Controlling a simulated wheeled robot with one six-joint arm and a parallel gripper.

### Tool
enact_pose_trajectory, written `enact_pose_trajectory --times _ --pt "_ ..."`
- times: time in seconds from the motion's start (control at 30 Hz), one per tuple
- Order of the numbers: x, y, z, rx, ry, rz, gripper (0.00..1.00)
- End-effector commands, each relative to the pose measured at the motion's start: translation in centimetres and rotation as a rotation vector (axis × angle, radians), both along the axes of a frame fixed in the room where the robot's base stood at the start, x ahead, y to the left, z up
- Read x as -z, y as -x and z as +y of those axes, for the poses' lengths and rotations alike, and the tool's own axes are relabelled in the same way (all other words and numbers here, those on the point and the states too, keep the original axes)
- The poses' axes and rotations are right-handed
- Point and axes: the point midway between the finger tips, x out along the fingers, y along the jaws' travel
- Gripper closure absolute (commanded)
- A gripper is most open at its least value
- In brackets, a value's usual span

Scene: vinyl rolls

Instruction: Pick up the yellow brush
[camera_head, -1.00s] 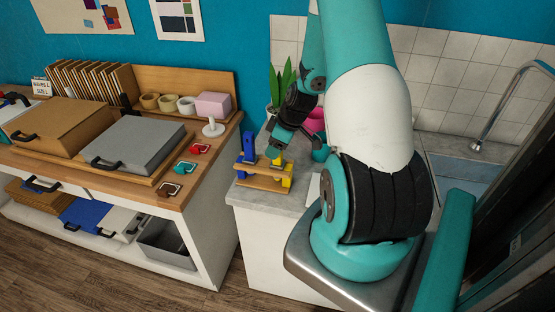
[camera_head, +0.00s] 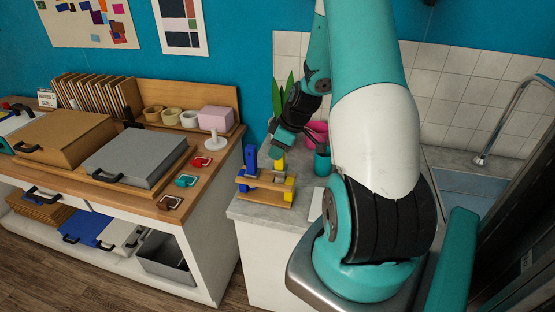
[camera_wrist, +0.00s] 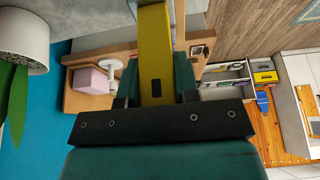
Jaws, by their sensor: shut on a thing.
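The yellow brush (camera_head: 280,163) is at the wooden rack (camera_head: 262,193) on the grey counter. In the wrist view its flat yellow handle (camera_wrist: 154,40) with a dark slot runs between the two teal fingers. My gripper (camera_wrist: 156,78) is shut on this handle; in the head view the gripper (camera_head: 282,150) is above the rack. More yellow shows lower at the rack's right end, and I cannot tell if it belongs to the same brush. Whether the brush still touches the rack is unclear. A blue brush (camera_head: 250,158) stands upright at the rack's left.
A teal cup (camera_head: 322,163) and pink item stand close to the right of the rack. A potted plant (camera_wrist: 20,45) is close in the wrist view. The wooden workbench (camera_head: 215,165) with cases is to the left, the sink (camera_head: 470,190) to the right.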

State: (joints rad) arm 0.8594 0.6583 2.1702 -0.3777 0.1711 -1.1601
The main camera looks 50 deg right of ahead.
Motion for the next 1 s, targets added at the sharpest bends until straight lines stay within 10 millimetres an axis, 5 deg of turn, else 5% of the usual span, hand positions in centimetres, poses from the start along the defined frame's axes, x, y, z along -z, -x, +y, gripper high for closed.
enact_pose_trajectory --times 0.6,1.0 --pt "-14.3 0.0 -0.1 0.000 0.004 -0.004 1.00" --pt "-16.5 0.0 0.0 0.001 0.000 0.000 1.00"
